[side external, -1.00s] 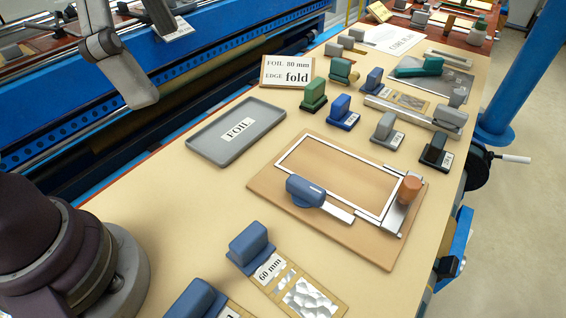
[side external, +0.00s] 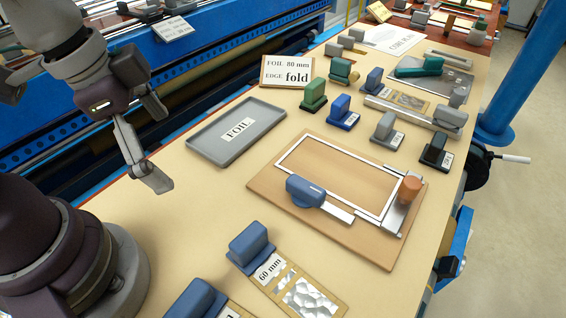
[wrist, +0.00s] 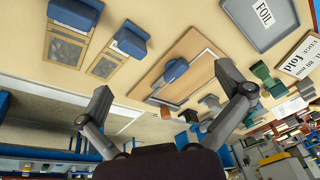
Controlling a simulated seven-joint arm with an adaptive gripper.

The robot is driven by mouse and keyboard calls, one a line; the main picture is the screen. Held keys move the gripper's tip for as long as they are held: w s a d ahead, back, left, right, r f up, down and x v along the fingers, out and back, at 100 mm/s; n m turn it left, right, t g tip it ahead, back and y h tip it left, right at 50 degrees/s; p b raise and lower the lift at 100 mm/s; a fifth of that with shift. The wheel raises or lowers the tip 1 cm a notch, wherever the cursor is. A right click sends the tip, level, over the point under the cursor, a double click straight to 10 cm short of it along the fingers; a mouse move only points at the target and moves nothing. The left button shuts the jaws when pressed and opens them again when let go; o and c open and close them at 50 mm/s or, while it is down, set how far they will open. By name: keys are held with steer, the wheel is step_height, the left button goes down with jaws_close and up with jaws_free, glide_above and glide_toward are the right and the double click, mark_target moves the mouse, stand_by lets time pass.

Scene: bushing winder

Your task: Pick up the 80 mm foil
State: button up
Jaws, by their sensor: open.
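My gripper (side external: 152,145) is open and empty, in the air at the left, above the bench edge; both fingers spread apart in the wrist view (wrist: 165,88). A blue-handled foil piece labelled 60 mm (side external: 268,268) lies at the front. Another blue-handled piece (side external: 197,300) is cut off at the bottom edge, its label unreadable. Both lie side by side in the wrist view, the 60 mm one (wrist: 105,66) nearer the board and the other (wrist: 68,50) at top left. I cannot read 80 mm on any foil. A card (side external: 286,73) reads FOIL 80 mm, EDGE fold.
A grey tray (side external: 207,152) marked FOIL is empty. A wooden board (side external: 290,222) with a metal frame, blue handle and orange knob lies mid-bench. Several small coloured handled blocks stand behind it. The bench between tray and 60 mm piece is clear.

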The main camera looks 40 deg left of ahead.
steer(key=s+d+f+m+g, duration=0.3)
steer(key=s+d+f+m, duration=0.2)
steer(key=s+d+m, duration=0.3)
steer(key=m, duration=0.2)
glide_above(187, 305)
steer(key=shift+y, duration=0.4)
steer(key=f, duration=0.4)
steer(key=shift+w, duration=0.35)
steer(key=f, duration=0.6)
steer(key=shift+s, duration=0.35)
steer(key=c, duration=1.2)
steer(key=shift+c, duration=0.2)
steer(key=shift+r, duration=0.1)
